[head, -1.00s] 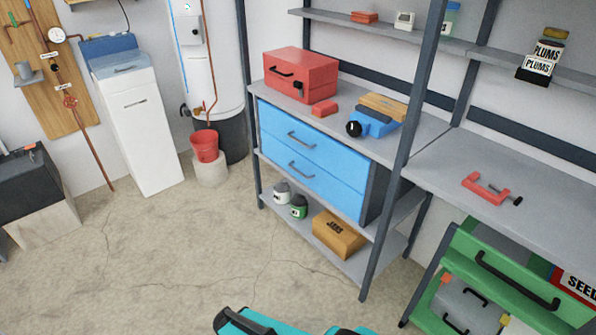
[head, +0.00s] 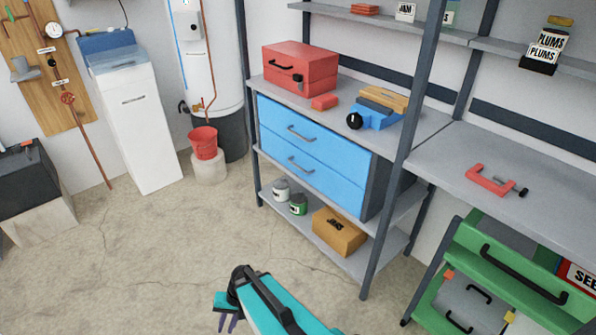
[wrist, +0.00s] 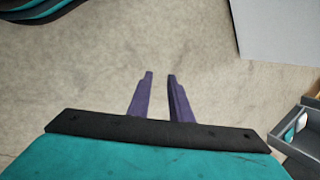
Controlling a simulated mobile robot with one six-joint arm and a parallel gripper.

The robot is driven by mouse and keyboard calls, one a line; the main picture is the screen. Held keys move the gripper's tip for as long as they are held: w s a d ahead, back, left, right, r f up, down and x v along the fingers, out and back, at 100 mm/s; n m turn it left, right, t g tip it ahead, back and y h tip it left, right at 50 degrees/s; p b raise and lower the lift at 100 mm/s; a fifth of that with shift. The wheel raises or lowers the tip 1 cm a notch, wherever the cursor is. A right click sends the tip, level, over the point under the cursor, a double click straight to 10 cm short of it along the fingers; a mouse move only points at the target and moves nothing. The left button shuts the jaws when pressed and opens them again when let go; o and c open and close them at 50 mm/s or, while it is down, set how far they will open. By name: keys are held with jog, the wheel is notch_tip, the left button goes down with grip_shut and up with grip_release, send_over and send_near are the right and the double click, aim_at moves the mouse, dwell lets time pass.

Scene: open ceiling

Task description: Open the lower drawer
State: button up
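A blue two-drawer cabinet (head: 375,190) stands on the middle shelf of a grey rack. Its upper drawer (head: 305,137) and lower drawer (head: 305,172) both look shut. The lower drawer has a dark bar handle (head: 301,166) across its front. My gripper (head: 228,325) is low in the head view, in front of the rack and well apart from the cabinet. In the wrist view my gripper (wrist: 160,76) has two purple fingers with an empty gap between them, over bare floor. The blue cabinet is not recognisable in the wrist view.
Paint cans (head: 298,204) and a cardboard box (head: 339,231) sit on the bottom shelf below the drawers. A rack post (head: 385,225) rises right of the cabinet. A green drawer unit (head: 510,270) stands at the right. The concrete floor (head: 150,260) is clear at left.

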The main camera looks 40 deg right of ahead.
jog(key=w+d+r+m+t+b, duration=0.1)
jog(key=w+d+r+m+t, duration=0.15)
jog(key=w+d, duration=0.35)
jog(key=w+d+r+m+t+b, duration=0.2)
jog(key=w+d+m+t, duration=0.1)
jog(key=w+d, duration=0.35)
jog(key=m+t+h+b, duration=0.5)
jog(key=m+t+h, duration=0.4)
jog(key=m, duration=0.7)
send_near(299, 168)
jog(key=s+a+h, duration=0.1)
jog(key=a, duration=0.1)
jog(key=shift+s+d+r+g, duration=0.1)
jog(key=shift+d+r+g, duration=0.1)
jog(key=shift+r+g, duration=0.25)
jog(key=shift+x, duration=6.9)
jog(key=shift+d, duration=0.15)
